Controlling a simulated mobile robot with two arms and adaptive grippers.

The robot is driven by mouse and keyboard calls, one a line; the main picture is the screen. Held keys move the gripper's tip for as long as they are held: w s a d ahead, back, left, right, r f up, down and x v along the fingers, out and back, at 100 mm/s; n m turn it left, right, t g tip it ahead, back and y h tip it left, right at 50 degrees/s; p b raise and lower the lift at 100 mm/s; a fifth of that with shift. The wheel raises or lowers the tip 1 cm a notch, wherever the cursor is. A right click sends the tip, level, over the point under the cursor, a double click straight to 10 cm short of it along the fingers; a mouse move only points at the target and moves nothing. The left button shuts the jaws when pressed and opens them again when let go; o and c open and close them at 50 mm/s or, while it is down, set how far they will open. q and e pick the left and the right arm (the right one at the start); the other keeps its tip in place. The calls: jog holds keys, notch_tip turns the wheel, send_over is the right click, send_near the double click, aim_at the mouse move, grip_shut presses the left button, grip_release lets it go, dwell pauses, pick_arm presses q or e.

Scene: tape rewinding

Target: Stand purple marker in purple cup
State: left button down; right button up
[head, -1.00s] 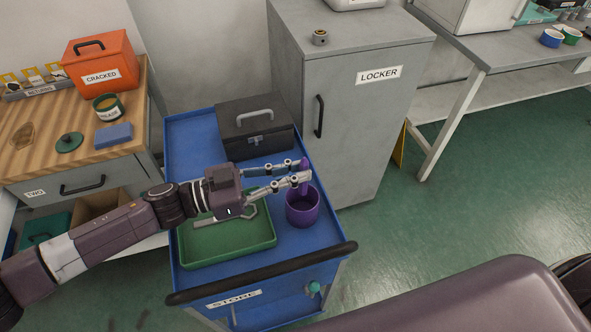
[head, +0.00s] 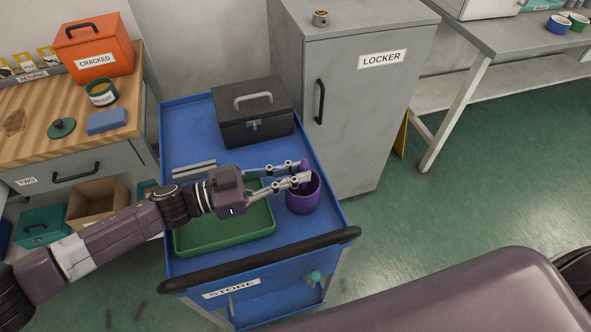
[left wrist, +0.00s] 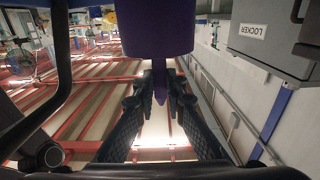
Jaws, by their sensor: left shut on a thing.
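The purple cup (head: 303,203) stands upright near the right edge of the blue cart top, just right of the green tray. My left gripper (head: 305,173) comes in from the left with its fingertips at the cup's mouth, shut on the purple marker (head: 304,164). The marker is roughly upright; its top shows above the fingers, and its lower part is hidden by fingers and cup. In the left wrist view the marker (left wrist: 160,82) shows as a narrow purple taper between the fingertips, against a wide purple body that looks like the cup (left wrist: 155,28). My right gripper is not in view.
The green tray (head: 225,238) lies under my left gripper. A black toolbox (head: 253,128) stands at the cart's back. A grey locker (head: 365,120) stands behind to the right, and a wooden-topped bench (head: 65,100) to the left. The black handle bar (head: 260,262) edges the cart's front.

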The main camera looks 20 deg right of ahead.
pick_arm(q)
jog(key=c, duration=1.9)
grip_release()
jog(key=a, duration=1.2)
jog(key=shift+s, duration=0.2)
